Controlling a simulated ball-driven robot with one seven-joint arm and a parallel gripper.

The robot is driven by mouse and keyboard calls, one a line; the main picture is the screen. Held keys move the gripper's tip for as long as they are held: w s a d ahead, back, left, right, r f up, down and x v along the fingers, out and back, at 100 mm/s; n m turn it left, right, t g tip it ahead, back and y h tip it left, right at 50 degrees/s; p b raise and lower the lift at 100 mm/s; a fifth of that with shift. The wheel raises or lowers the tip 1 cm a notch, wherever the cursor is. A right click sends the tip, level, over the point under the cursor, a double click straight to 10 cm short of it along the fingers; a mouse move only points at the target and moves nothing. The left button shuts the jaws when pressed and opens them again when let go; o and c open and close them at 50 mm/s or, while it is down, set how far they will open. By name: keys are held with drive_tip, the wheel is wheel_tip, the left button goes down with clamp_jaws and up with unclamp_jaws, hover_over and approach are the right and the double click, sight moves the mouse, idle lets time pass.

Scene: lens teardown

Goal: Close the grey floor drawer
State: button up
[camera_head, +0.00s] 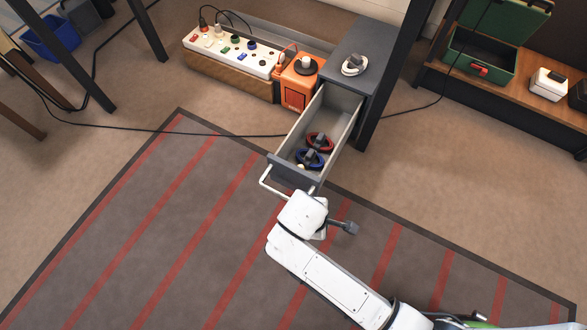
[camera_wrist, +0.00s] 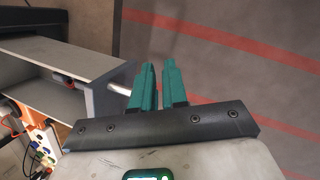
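The grey floor drawer (camera_head: 341,115) is pulled well out of its grey cabinet (camera_head: 362,48) in the head view. A ring-shaped red item (camera_head: 320,138) and a similar blue item (camera_head: 309,160) lie in it. Its pale bar handle (camera_head: 270,187) is on the front panel. My gripper is at the right end of this handle, its fingertips hidden under my white wrist. In the wrist view, the teal fingers of my gripper (camera_wrist: 158,80) are close together, beside the handle (camera_wrist: 119,89). The fingers hide part of the handle; I cannot tell whether it lies between them.
An orange box (camera_head: 296,82) and a white power strip (camera_head: 225,48) stand left of the cabinet. A dark post rises at its right. A black cable crosses the floor. The striped rug (camera_head: 170,215) is clear in front. A green toolbox (camera_head: 478,60) sits on the right shelf.

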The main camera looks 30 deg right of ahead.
drive_tip(key=w+a+r+n+t+h+p, duration=0.1)
drive_tip(key=w+a+r+n+p, duration=0.1)
drive_tip(key=a+n, duration=0.1)
drive_tip(key=w+a+r+n+t+h+p, duration=0.2)
drive_tip(key=w+a+n+p, duration=0.1)
drive_tip(key=n, duration=0.2)
drive_tip(key=w+a+r+n+t+h+p, duration=0.1)
drive_tip(key=w+a+r+n+p, duration=0.1)
drive_tip(key=n, duration=0.3)
drive_tip(key=shift+w+a, duration=0.75)
drive_tip(key=shift+a, duration=0.05)
clamp_jaws()
drive_tip(key=b, duration=0.5)
approach(299, 175)
drive_tip(key=shift+n+t+h, duration=0.3)
drive_tip(key=shift+n, duration=0.1)
wheel_tip(299, 175, down, 4)
drive_tip(key=shift+s+a+f, duration=0.2)
drive_tip(key=w+d, duration=0.1)
drive_tip(key=d, duration=0.2)
drive_tip(key=shift+w, duration=0.35)
drive_tip(key=shift+w+d+r+b, duration=0.1)
drive_tip(key=shift+w+d+b, duration=0.2)
drive_tip(key=shift+d, duration=0.1)
